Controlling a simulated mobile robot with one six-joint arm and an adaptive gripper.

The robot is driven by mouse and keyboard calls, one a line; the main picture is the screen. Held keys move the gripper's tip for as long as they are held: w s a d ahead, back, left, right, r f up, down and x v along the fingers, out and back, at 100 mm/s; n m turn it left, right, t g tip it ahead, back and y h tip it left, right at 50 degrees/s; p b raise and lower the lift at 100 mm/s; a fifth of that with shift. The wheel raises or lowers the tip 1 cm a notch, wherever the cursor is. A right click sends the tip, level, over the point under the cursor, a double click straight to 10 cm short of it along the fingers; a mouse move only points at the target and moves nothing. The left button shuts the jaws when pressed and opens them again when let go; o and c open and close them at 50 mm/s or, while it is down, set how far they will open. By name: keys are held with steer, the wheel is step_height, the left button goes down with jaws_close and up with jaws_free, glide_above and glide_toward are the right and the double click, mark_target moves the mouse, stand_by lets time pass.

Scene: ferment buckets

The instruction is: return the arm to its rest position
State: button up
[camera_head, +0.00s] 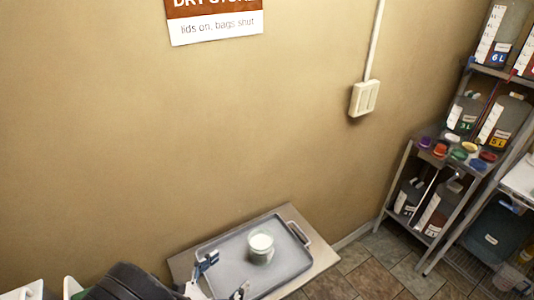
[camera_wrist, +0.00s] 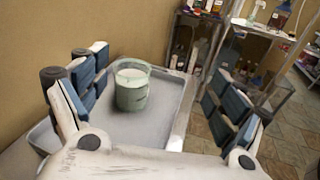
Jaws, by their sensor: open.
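My gripper (camera_wrist: 160,100) is open in the wrist view, its two padded fingers wide apart at left and right with nothing held between them. In the head view my gripper (camera_head: 224,277) shows at the bottom, over the near left part of a grey tray (camera_head: 285,268). A pale green bucket with white contents (camera_head: 261,248) stands upright on the tray, beyond my gripper and apart from it. The bucket also shows between the fingers in the wrist view (camera_wrist: 131,92), farther off.
The tray lies on a small table (camera_head: 324,258) against the tan wall. A metal shelf (camera_head: 407,165) with bottles and coloured lids stands at the right. Tiled floor (camera_head: 368,275) lies between them. White containers (camera_head: 24,291) are at the bottom left.

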steer(key=s+d+r+m+g+b, duration=0.1)
steer(key=d+r+m+g+b, duration=0.1)
steer(key=d+r+m+g, duration=0.5)
steer(key=s+d+r+m+g+b, duration=0.1)
steer(key=d+r+m+g+b, duration=0.25)
steer(key=d, duration=0.55)
steer(key=s+d+r+m+t+y+b, duration=0.1)
steer(key=s+d+r+m+y, duration=0.2)
steer(key=s+m, duration=0.4)
steer(key=s+d+r+m+t+y+b, duration=0.1)
steer(key=s+d+r+m+y+b, duration=0.1)
steer(key=s+d+m+y, duration=0.3)
steer(key=s+r+m+y, duration=0.1)
steer(key=s+m+y, duration=0.1)
steer(key=m+y, duration=0.1)
steer(key=shift+s+d+m+t+b, duration=0.2)
steer(key=shift+s+m+t+b, duration=0.15)
steer(key=shift+m, duration=0.2)
